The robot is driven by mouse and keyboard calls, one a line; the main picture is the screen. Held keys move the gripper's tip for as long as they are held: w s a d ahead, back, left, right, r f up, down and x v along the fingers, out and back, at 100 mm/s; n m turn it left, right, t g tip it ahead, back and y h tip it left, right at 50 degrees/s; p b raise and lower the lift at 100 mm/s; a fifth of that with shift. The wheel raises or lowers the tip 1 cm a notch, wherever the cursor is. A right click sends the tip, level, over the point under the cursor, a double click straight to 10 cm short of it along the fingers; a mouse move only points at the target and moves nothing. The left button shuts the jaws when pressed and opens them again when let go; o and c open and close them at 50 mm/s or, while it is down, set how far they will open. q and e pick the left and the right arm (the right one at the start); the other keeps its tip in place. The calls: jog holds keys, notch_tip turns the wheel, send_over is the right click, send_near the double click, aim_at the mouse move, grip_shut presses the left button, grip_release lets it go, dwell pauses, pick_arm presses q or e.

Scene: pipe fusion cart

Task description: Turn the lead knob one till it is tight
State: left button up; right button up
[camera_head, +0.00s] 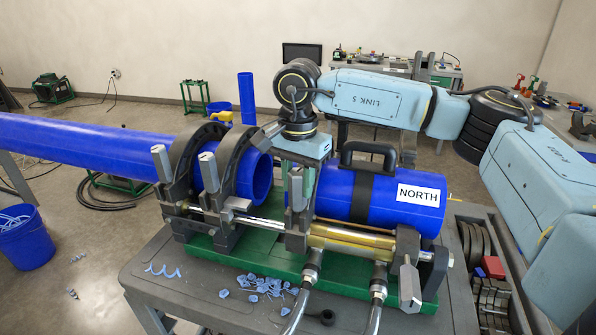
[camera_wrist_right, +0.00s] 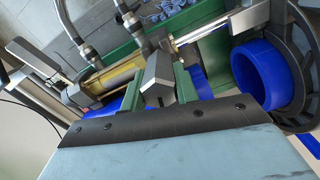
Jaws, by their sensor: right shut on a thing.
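My right gripper (camera_head: 301,172) reaches down from above onto the third clamp of the pipe machine, left of the blue pipe piece labelled NORTH (camera_head: 384,201). Its green fingers are shut on a grey knob (camera_head: 295,194) that stands up from this clamp. In the right wrist view the grey knob (camera_wrist_right: 158,84) shows between the green fingers (camera_wrist_right: 166,92). I take this to be lead knob one, though no label shows. Its lower threads are hidden, so I cannot tell how tight it is. My left gripper is not in view.
Two other clamps with grey knobs (camera_head: 208,171) hold the long blue pipe (camera_head: 85,146) at left. A black handle (camera_head: 367,154) rises close right of the gripper. Blue shavings (camera_head: 266,284) lie on the cart top (camera_head: 206,293). Hoses (camera_head: 377,297) run off the front.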

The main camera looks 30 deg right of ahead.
jog(key=shift+m, duration=0.6)
jog(key=shift+m, duration=1.5)
jog(key=shift+m, duration=1.5)
jog(key=shift+f, duration=0.1)
jog(key=shift+s+m, duration=0.1)
jog(key=shift+m, duration=1.3)
